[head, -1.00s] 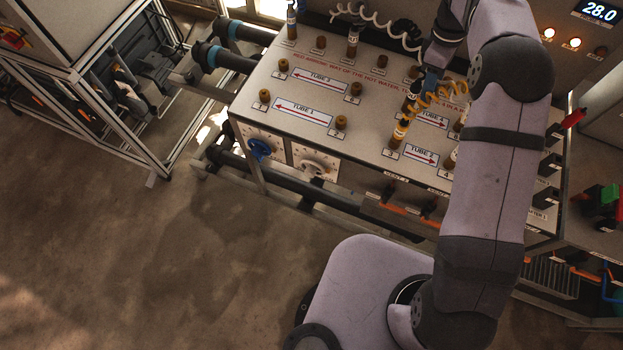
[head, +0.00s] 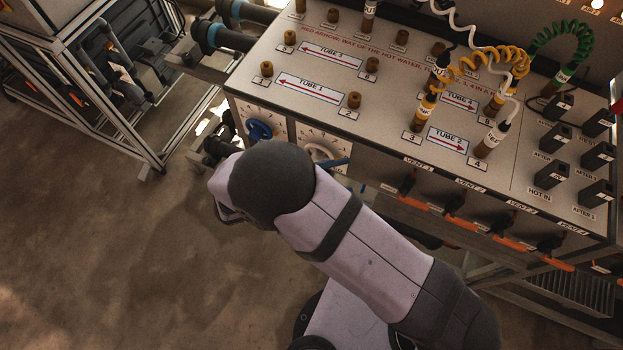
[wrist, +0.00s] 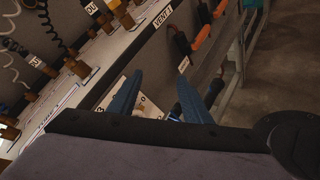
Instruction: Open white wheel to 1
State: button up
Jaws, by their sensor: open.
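The white wheel (head: 318,152) sits on a pale dial plate on the front face of the bench, right of the blue wheel (head: 258,130). Its lower part is hidden behind my arm, and its pointer setting cannot be read. My gripper (wrist: 158,72) is open, with two blue fingers spread apart in the wrist view. Part of a pale dial plate (wrist: 149,107) with printed numbers shows between and below the fingers. In the head view a blue finger (head: 336,163) shows close to the white wheel; contact cannot be told. I see nothing held.
The bench top (head: 310,85) carries brass fittings, coiled hoses and tube labels. Vent valves with orange handles (head: 510,243) line the front, right of the wheels. A framed cabinet (head: 100,80) stands at the left. The floor (head: 120,240) in front is clear.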

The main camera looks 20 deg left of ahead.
jog(key=s+a+f+n+t+y+b, duration=0.5)
jog(key=a+f+n+t+y+b, duration=0.3)
jog(key=n, duration=0.5)
jog(key=w+r+p, duration=0.1)
jog(key=w+p, duration=0.2)
jog(key=w, duration=0.4)
jog(key=shift+w+r+g+y, duration=0.2)
jog(key=shift+w+g+y, duration=0.1)
jog(key=shift+g+y, duration=0.1)
jog(key=c, duration=1)
jog(key=shift+c, duration=0.2)
jog(key=shift+n+p, duration=0.45)
jog(key=shift+n, duration=2.35)
